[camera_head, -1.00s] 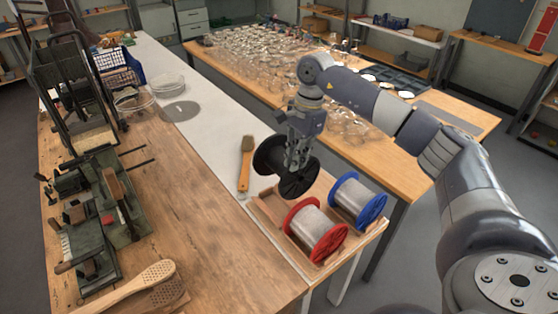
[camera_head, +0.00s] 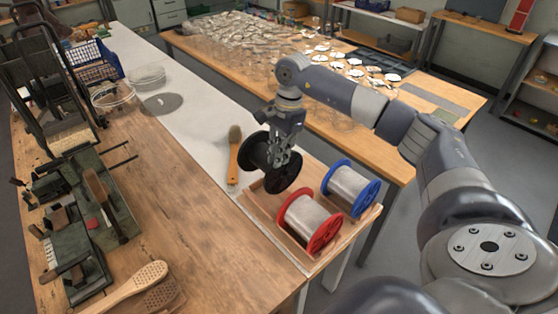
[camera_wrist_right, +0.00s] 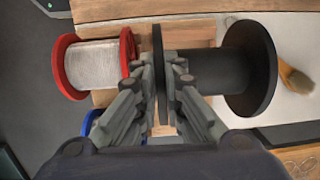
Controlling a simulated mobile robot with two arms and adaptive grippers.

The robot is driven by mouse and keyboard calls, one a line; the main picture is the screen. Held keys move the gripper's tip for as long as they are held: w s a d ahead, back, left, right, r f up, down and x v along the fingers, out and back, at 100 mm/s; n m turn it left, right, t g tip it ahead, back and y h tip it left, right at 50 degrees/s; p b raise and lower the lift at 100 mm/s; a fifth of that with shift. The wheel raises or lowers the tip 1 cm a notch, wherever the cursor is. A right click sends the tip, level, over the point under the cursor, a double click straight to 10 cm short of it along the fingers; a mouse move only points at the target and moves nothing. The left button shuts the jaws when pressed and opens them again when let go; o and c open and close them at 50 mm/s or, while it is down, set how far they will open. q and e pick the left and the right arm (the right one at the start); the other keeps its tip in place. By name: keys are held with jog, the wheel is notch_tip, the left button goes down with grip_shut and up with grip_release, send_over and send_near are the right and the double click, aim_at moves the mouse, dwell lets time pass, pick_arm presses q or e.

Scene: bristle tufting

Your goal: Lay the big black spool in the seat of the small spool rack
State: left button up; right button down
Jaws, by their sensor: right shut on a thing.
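The big black spool (camera_head: 257,152) is in my right gripper (camera_head: 284,160), over the far left end of the small spool rack (camera_head: 262,208). The gripper is shut on the spool's near flange; in the right wrist view the gripper (camera_wrist_right: 168,62) has a finger on each side of that flange, and the spool's dark core (camera_wrist_right: 213,72) extends to the right. The rack is a wooden tray holding a red spool (camera_head: 310,222) and a blue spool (camera_head: 350,187). Whether the black spool touches the rack is unclear. My left gripper is not in view.
A wooden-handled brush (camera_head: 233,160) lies just left of the black spool on the pale surface. Glassware (camera_head: 240,45) crowds the table behind.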

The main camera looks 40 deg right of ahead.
aim_at(279, 173)
jog(key=shift+w+f, duration=0.2)
jog(key=shift+f, duration=0.8)
jog(key=shift+s+f+b, duration=0.1)
jog(key=shift+f+b, duration=0.4)
jog(key=shift+f, duration=0.1)
jog(key=shift+f+b, duration=0.8)
jog(key=shift+f, duration=0.65)
jog(key=shift+f+b, duration=1.25)
jog(key=shift+f, duration=0.2)
jog(key=shift+a, duration=0.15)
jog(key=shift+f+b, duration=0.55)
jog(key=shift+b, duration=0.05)
jog(key=c, duration=1.6)
grip_release()
jog(key=shift+c, duration=0.2)
jog(key=shift+s, duration=0.1)
